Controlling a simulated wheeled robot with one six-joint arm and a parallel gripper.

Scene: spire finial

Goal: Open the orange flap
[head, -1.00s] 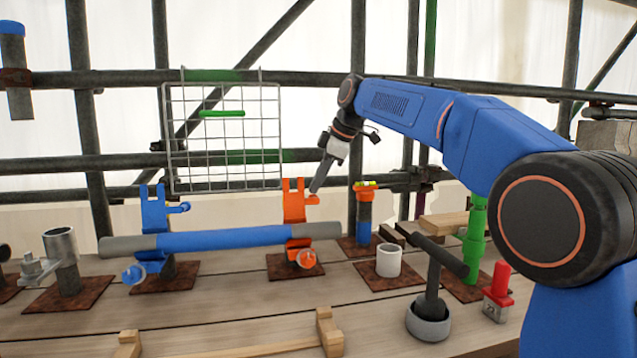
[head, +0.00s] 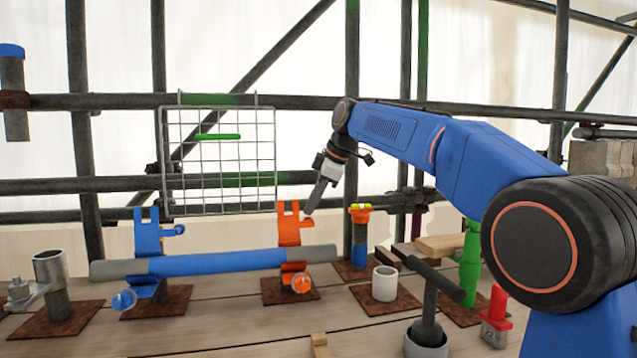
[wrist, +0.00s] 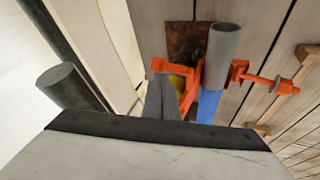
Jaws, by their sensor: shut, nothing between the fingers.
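The orange flap (head: 291,226) stands upright on the orange clamp behind the blue tube (head: 218,262). It has a slotted top and a small lug at its right. The clamp's orange swing bolt (head: 300,283) hangs at the front, below the tube. My gripper (head: 309,211) is shut and empty, its tip pointing down close to the flap's right edge. In the wrist view my gripper's grey fingers (wrist: 163,98) lie beside the orange clamp parts (wrist: 189,90), with the tube's grey end (wrist: 222,42) to their right. I cannot tell whether fingers and flap touch.
A similar blue clamp (head: 149,232) holds the tube's left part. A wire grid (head: 220,160) hangs behind. An orange-topped post (head: 360,240), white cup (head: 385,283), dark tool in a grey cup (head: 427,335) and green post (head: 470,265) stand to the right.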

